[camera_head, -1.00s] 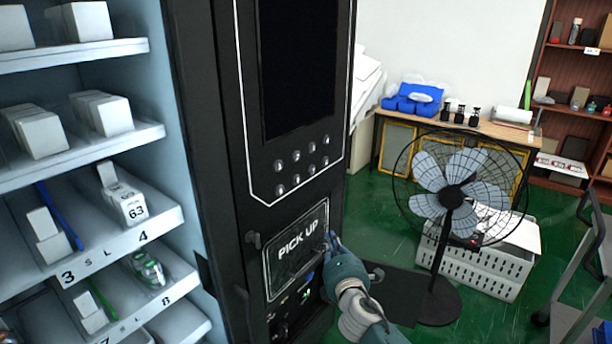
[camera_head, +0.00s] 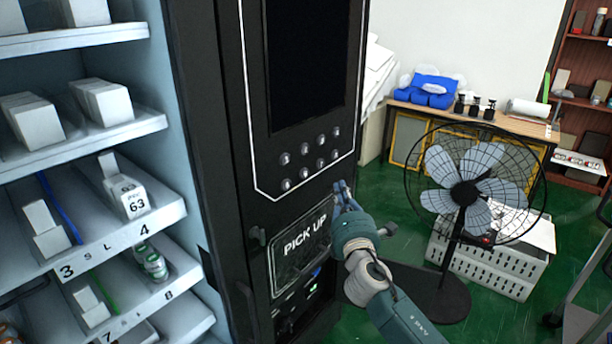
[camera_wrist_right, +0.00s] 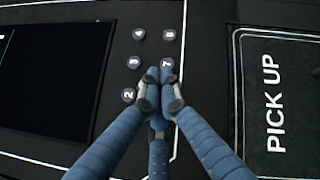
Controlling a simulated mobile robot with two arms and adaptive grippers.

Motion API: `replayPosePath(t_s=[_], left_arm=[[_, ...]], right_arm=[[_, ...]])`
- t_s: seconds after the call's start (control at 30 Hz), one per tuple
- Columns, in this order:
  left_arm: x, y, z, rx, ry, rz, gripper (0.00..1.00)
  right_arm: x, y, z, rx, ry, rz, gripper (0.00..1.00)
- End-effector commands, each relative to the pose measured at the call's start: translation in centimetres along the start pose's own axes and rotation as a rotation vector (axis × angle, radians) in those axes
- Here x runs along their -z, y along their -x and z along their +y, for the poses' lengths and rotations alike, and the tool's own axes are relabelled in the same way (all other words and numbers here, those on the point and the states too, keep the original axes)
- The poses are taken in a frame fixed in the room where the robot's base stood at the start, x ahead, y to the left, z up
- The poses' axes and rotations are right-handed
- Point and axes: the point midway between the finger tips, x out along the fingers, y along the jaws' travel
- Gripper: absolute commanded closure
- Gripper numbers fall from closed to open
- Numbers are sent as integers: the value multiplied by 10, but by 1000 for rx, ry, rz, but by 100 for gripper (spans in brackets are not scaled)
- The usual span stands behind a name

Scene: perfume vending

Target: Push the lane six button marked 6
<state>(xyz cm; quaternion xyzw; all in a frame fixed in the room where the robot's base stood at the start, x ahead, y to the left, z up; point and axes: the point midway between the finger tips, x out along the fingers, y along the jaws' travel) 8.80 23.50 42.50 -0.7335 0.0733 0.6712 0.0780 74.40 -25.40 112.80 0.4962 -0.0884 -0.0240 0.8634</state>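The button marked 6 (camera_head: 304,172) appears as the second in the lower row of the black vending machine's keypad, though its digit is too small to read in the head view. In the wrist view its expected place is hidden behind my right fingers. Buttons 7 (camera_wrist_right: 168,63), 3 (camera_wrist_right: 133,62) and 2 (camera_wrist_right: 128,95) show around the fingertips there. My right gripper (camera_head: 343,188) has its fingers drawn together and empty, below and right of the keypad in the head view. In the wrist view the right gripper (camera_wrist_right: 160,76) overlaps the keypad; contact cannot be told. My left gripper is out of view.
The PICK UP flap (camera_head: 303,243) lies below the keypad, and a dark screen (camera_head: 309,60) above it. Product shelves (camera_head: 115,220) are at the left. A standing fan (camera_head: 467,193) and white crate (camera_head: 490,262) stand at the right on green floor.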

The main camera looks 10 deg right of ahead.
Motion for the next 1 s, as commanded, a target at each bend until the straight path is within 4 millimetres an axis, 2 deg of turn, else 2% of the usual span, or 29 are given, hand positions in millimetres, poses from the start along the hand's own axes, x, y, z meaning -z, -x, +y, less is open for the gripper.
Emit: replayPosePath(t_s=[0.5,1.0], left_arm=[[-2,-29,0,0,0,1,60],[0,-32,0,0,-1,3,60]], right_arm=[[47,-47,17,-1,-1,1,100],[53,-55,22,-1,0,1,100]])
